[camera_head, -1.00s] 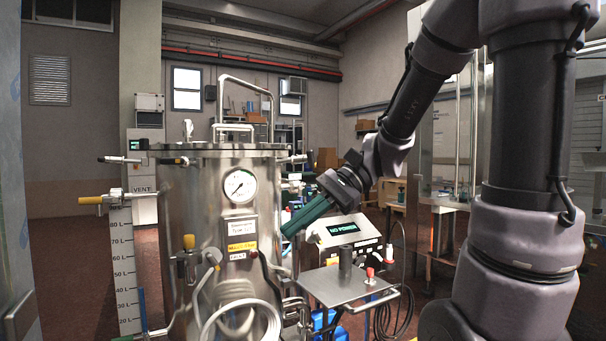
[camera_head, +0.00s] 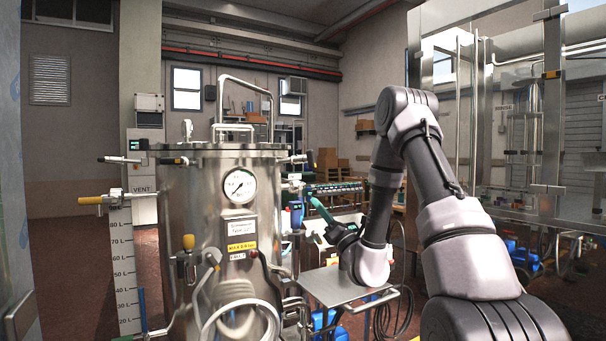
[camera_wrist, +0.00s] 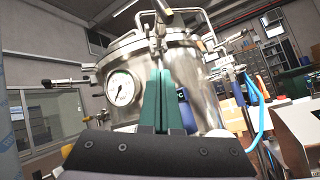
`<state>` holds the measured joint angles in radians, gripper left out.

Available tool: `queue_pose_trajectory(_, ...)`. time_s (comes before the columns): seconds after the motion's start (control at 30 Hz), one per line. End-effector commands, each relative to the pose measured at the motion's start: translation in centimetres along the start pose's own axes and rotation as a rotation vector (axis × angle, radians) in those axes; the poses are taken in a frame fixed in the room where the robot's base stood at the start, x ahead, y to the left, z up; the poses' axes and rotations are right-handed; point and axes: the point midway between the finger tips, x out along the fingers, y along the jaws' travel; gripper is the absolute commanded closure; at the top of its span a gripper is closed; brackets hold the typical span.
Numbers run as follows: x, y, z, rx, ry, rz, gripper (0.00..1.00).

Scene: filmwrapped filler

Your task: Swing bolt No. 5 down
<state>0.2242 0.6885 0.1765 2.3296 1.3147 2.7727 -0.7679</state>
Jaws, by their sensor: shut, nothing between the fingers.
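The steel tank (camera_head: 190,240) stands left of centre with a round lid (camera_head: 215,147) on top. Rod-like swing bolts stick out at its rim, one at the left (camera_head: 118,160) and one at the right (camera_head: 293,159); I read no number on them, so I cannot tell which is No. 5. My gripper (camera_head: 314,200) has green fingers, shut and empty, raised to the right of the tank beside a blue part (camera_head: 296,214). In the wrist view the fingers (camera_wrist: 160,85) stand upright before the tank wall, hiding part of it, with the blue part (camera_wrist: 186,112) just behind.
A pressure gauge (camera_head: 240,186) and a coiled hose (camera_head: 240,320) are on the tank front. A steel side table (camera_head: 340,289) stands close below my gripper. A yellow-handled valve (camera_head: 92,200) projects left. Steel-framed equipment (camera_head: 530,190) is at the right.

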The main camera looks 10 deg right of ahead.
Motion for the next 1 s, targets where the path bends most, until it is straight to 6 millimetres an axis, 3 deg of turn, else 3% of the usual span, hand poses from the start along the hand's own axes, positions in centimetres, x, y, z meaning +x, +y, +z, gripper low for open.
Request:
queue_pose_trajectory(0.27,3.8,0.4,0.0,-0.004,0.001,0.013,1.0)
queue_pose_trajectory(0.6,10.2,0.4,0.4,-0.003,-0.001,0.01,1.0)
queue_pose_trajectory(0.8,11.9,0.4,2.4,-0.002,0.0,0.008,1.0)
queue_pose_trajectory(1.0,12.4,0.3,2.9,0.0,0.002,0.007,1.0)
